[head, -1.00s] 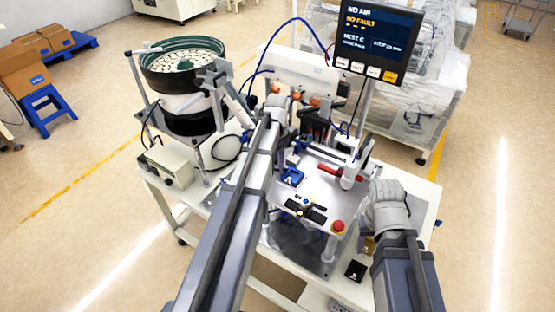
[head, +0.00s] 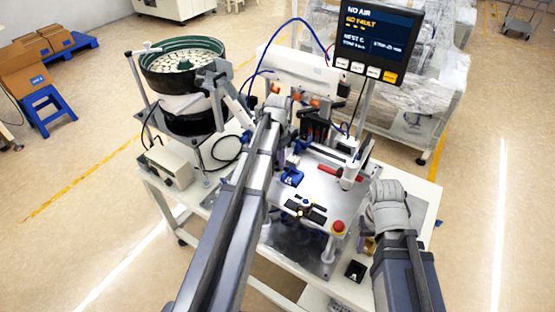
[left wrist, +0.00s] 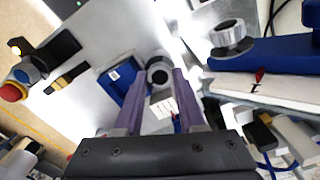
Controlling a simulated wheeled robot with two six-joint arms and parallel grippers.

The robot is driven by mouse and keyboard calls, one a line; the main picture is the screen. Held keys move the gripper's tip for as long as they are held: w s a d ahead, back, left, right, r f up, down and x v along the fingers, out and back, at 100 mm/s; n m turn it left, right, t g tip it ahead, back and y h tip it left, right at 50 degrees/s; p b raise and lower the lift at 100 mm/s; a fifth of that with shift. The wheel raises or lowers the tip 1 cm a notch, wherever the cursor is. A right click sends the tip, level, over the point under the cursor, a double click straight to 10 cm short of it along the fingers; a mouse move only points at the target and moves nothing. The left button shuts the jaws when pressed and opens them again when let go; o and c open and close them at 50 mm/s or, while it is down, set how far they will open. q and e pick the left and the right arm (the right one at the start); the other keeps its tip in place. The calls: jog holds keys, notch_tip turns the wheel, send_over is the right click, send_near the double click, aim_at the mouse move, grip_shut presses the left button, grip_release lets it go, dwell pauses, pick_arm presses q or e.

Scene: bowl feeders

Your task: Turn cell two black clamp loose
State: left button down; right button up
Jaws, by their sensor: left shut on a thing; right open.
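In the left wrist view, my left gripper (left wrist: 160,98) is shut on a round black knob (left wrist: 158,71) with a grey centre, which I take for the black clamp. The knob stands above a pale metal plate, and its lower part is hidden between the purple fingers. In the head view, my left arm reaches over the bench to the back of the fixture plate (head: 325,190); its fingertips are hidden there. My right arm stands at the right edge of the bench, and I cannot make out its fingers.
A blue block (left wrist: 118,80) sits close left of my left fingers, and a silver knob (left wrist: 229,34) on a blue part stands to the right. The fixture has a red handle (head: 340,172) and a red button (head: 338,227). The monitor (head: 378,38) reads NO AIR, NO FAULT.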

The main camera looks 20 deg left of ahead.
pick_arm(q)
jog(key=n, duration=1)
jog(key=shift+n, duration=2.2)
jog(key=c, duration=0.5)
grip_release()
